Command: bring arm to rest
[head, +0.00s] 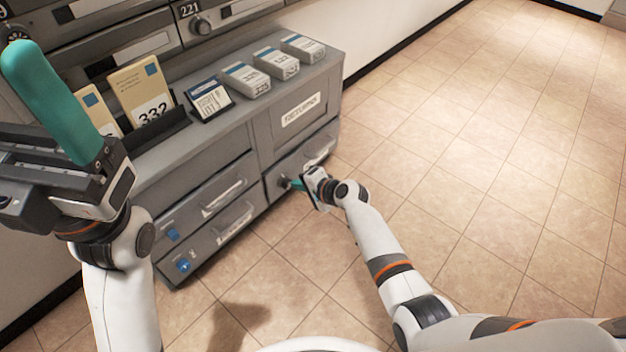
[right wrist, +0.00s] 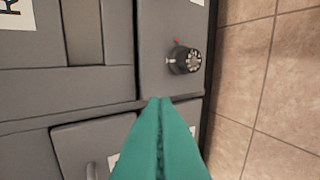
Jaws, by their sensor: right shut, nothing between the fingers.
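My right gripper (head: 298,185) is low in front of the grey cabinet (head: 225,160), by its lower right drawer. In the right wrist view its teal fingers (right wrist: 158,101) are pressed together with nothing between them. A round black dial (right wrist: 185,61) with pale markings sits on the cabinet face just beyond the fingertips, with a small red mark beside it. The fingertips look apart from the dial. My left gripper (head: 55,105) is raised at the left edge, with a teal finger pointing up. Whether it is open or shut is unclear.
On the cabinet top stand a dark tray with cards (head: 142,92), a dark-framed label (head: 209,99) and several small numbered boxes (head: 246,80). Mailboxes (head: 130,40) line the wall above. Open tiled floor (head: 480,150) lies to the right.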

